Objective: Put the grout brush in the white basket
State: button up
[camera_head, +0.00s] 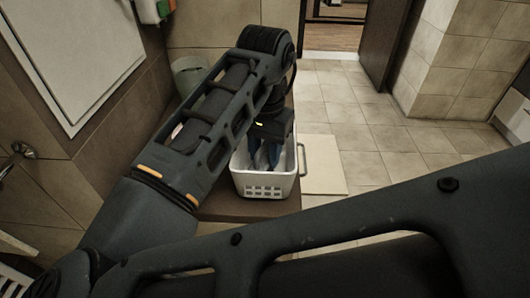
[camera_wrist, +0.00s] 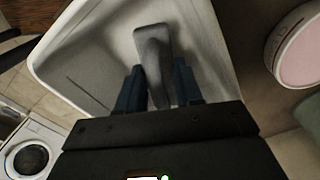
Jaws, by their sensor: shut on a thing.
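The white basket (camera_head: 262,186) stands on a brown surface in the head view, with holes in its front wall. Its pale rim and wall (camera_wrist: 70,72) also fill much of the wrist view. My gripper (camera_head: 266,155) points down into the basket's opening. In the wrist view my gripper (camera_wrist: 160,88) is shut on a grey grout brush (camera_wrist: 152,42), whose broad end shows beyond the fingertips. The brush is inside the basket's outline in that view. I cannot tell whether it touches the basket floor. In the head view the brush is hidden by the gripper and arm.
A pale bin (camera_head: 186,72) stands behind the basket at the left. A round container with a pink top (camera_wrist: 302,55) is at the right of the wrist view. A washing machine (camera_wrist: 30,155) is at its lower left. Tiled floor (camera_head: 370,125) is open on the right.

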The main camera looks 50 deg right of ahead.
aim_at(265, 143)
jog(key=shift+f, duration=0.25)
jog(key=o, duration=1)
notch_tip(265, 143, up, 12)
jog(key=shift+r+p, duration=0.1)
jog(key=shift+p, duration=0.45)
